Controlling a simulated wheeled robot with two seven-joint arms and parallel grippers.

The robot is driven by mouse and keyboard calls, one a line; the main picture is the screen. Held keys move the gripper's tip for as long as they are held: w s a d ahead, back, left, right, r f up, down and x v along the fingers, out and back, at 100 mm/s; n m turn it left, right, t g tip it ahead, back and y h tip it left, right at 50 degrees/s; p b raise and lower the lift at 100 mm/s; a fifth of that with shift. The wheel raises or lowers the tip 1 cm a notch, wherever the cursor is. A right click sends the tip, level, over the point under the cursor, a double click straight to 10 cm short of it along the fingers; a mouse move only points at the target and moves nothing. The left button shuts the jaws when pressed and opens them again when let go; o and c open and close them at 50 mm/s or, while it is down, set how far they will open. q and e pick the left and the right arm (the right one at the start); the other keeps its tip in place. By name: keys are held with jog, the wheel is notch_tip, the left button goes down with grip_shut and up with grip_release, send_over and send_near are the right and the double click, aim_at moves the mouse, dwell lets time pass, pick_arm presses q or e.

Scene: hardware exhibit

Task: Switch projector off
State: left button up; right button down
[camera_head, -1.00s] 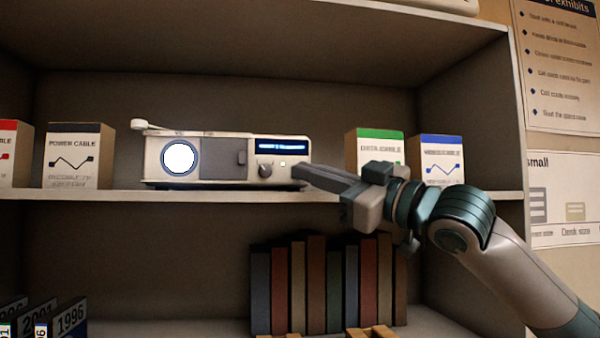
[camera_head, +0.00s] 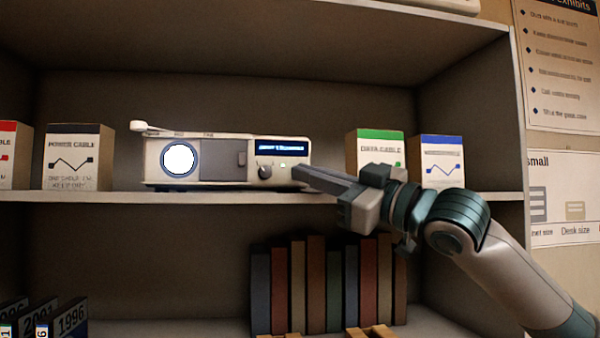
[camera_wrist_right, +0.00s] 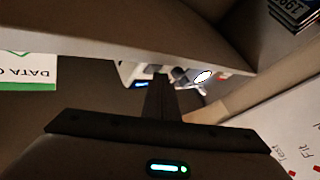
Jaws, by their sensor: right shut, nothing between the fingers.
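The projector (camera_head: 215,172) is a cream box with a grey panel on the middle shelf. Its round lens (camera_head: 179,159) glows white and its small display (camera_head: 281,147) is lit blue. A dark knob (camera_head: 265,171) and a small pale button (camera_head: 283,165) sit below the display. My right gripper (camera_head: 296,174) is shut and empty, its fingertips at the projector's lower right front corner; I cannot tell whether they touch. In the right wrist view the fingers (camera_wrist_right: 160,98) point at the projector (camera_wrist_right: 133,75), partly hiding it. My left gripper is not in view.
A green-topped data cable box (camera_head: 376,150) and a blue-topped box (camera_head: 441,160) stand right of the projector, behind my right arm. A power cable box (camera_head: 78,157) stands left. Several books (camera_head: 330,285) fill the shelf below. The shelf edge (camera_head: 215,197) runs beneath the projector.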

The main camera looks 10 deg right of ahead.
jog(key=shift+w, duration=0.15)
dwell(0.4)
jog(key=shift+s, duration=0.6)
jog(key=shift+s, duration=0.1)
jog(key=s+b, duration=0.1)
jog(key=s, duration=0.4)
jog(key=shift+s, duration=0.4)
dwell(0.4)
dwell(1.1)
